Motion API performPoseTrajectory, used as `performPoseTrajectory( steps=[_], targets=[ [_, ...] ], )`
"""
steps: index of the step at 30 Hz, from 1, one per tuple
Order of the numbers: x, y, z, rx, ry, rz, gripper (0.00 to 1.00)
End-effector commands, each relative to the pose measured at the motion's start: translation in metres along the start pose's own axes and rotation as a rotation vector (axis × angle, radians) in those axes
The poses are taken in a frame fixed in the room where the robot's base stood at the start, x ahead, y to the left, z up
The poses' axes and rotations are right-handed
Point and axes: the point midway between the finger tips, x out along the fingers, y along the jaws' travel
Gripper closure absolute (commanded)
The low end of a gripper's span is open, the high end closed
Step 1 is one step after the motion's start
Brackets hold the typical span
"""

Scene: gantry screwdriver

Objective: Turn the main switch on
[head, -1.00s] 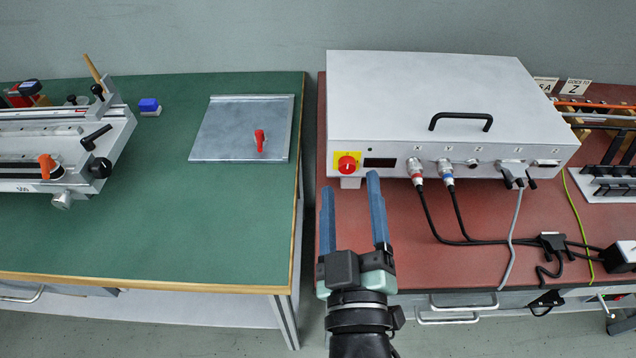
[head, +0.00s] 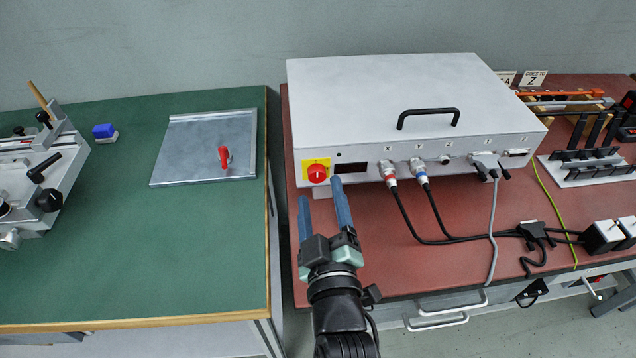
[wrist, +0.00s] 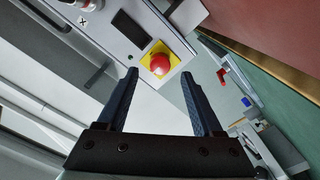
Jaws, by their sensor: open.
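The main switch (head: 317,173) is a round red knob on a yellow square plate, at the left end of the front face of a white control box (head: 400,100). In the wrist view the red knob (wrist: 159,65) lies ahead of my gripper, between the lines of its two fingers. My gripper (head: 320,190) is open and empty, its blue fingers pointing at the box front just below and around the switch. In the wrist view the fingertips (wrist: 158,72) appear apart from the knob. Whether either fingertip touches the plate cannot be told.
Plugged cables (head: 420,215) run from the box front across the red table (head: 460,260). A black handle (head: 428,117) sits on the box. The green table (head: 200,250) at left holds a metal plate (head: 190,160) with a red lever (head: 224,157), and a blue block (head: 104,131).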

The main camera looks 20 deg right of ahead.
Motion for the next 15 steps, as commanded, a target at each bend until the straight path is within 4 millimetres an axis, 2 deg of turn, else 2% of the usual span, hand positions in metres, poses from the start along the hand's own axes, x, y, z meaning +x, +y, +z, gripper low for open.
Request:
performPoseTrajectory(
  steps=[1, 6, 15],
  targets=[
    [0.008, 0.001, 0.0, -0.001, 0.001, 0.003, 0.32],
    [0.026, 0.001, 0.0, 0.001, 0.0, 0.001, 0.32],
    [0.033, 0.0, 0.0, 0.0, -0.001, -0.001, 0.32]
  ],
)
